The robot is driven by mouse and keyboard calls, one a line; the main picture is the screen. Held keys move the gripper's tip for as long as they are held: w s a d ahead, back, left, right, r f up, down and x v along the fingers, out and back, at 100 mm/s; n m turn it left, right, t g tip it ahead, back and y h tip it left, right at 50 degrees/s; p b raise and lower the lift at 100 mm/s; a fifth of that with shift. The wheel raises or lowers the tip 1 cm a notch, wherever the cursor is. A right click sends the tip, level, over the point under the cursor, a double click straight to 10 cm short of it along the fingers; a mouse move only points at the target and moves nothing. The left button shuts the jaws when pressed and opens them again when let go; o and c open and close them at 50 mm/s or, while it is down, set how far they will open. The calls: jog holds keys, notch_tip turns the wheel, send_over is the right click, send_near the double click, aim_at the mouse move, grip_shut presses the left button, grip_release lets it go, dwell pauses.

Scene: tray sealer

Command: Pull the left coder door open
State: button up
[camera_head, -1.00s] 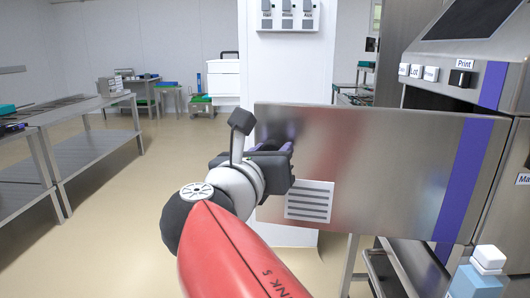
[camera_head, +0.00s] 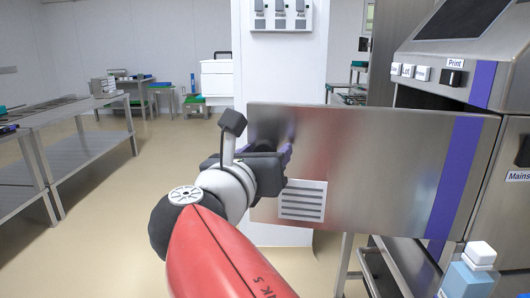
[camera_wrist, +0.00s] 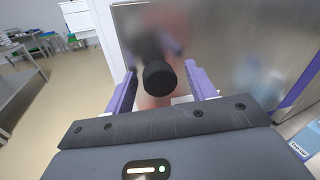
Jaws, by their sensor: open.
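The coder door is a wide steel panel (camera_head: 375,165) with a purple stripe and a white lined label. In the head view it stands swung out from the machine at the right. My gripper (camera_head: 287,156) is at the door's left part, in front of its face. In the wrist view the two purple fingers of my gripper (camera_wrist: 160,88) are apart. A black round knob-like piece (camera_wrist: 160,76) shows between them, against the blurred reflections on the door (camera_wrist: 235,50). I cannot tell whether the fingers touch it.
The machine (camera_head: 450,70) with its print buttons and screen stands at the right. A bottle with a white cap (camera_head: 470,275) is at the lower right. A white column (camera_head: 285,75) stands behind the door. Steel tables (camera_head: 70,145) line the left, with open floor between.

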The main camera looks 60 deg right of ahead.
jog(key=s+a, duration=0.1)
jog(key=a, duration=0.6)
jog(key=shift+s, duration=0.25)
jog(key=shift+w+f, duration=0.1)
jog(key=w+a+f+m+t+y, duration=0.1)
jog(key=w+a+f+m+y, duration=0.15)
jog(key=f, duration=0.25)
jog(key=w+a+f+m+t+y, duration=0.1)
jog(key=w+f+m+y, duration=0.1)
jog(key=f+m+y, duration=0.3)
jog(key=w+a+f+m+y, duration=0.1)
jog(key=w+a+f+m, duration=0.1)
jog(key=f, duration=0.4)
jog(key=w+a+f+m+y, duration=0.2)
jog(key=a+f+m+y, duration=0.7)
jog(key=a+m, duration=0.3)
jog(key=shift+w+a+f, duration=0.25)
jog(key=shift+a+f, duration=0.1)
jog(key=shift+a, duration=0.75)
jog(key=shift+m, duration=0.25)
